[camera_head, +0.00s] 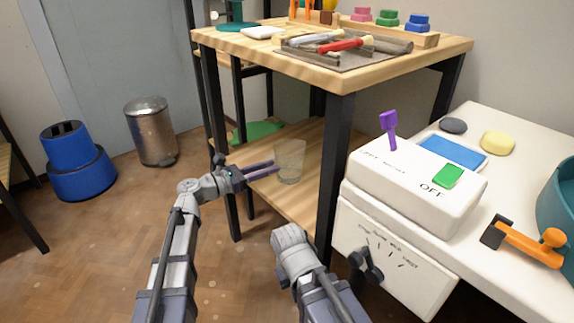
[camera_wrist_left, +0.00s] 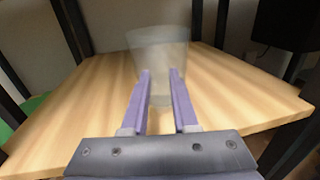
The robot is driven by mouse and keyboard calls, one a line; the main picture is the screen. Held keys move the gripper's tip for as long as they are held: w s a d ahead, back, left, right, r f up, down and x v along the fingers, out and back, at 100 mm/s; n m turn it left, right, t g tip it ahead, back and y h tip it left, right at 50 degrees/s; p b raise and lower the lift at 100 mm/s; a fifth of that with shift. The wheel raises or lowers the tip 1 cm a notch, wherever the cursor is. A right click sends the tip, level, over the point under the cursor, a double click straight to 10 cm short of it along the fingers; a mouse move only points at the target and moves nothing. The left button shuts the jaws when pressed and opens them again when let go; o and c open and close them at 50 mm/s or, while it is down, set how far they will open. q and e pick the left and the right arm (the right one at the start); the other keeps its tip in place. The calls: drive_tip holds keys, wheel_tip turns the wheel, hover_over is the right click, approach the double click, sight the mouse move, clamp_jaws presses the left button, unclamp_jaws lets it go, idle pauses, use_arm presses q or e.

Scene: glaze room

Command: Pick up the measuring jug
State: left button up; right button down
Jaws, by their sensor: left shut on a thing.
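The measuring jug (camera_head: 291,158) is a clear, see-through cup standing upright on the wooden lower shelf (camera_head: 313,152) of the table. It also shows, pale and faint, in the left wrist view (camera_wrist_left: 158,48). My left gripper (camera_head: 276,170) reaches it from the left, and its two purple fingers (camera_wrist_left: 160,74) are shut on the jug low on its wall, with a gap between them. The jug's base seems to rest on the shelf; I cannot tell whether it is lifted. My right arm shows at the lower middle, but its gripper cannot be made out.
Dark table legs (camera_head: 328,170) stand beside the jug, with the tabletop (camera_head: 300,69) above. A green item (camera_head: 258,132) lies on the shelf behind. A white box (camera_head: 415,185) with a purple lever and green switch stands to the right. A metal bin (camera_head: 152,132) is at left.

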use_arm(q)
clamp_jaws()
idle(0.8)
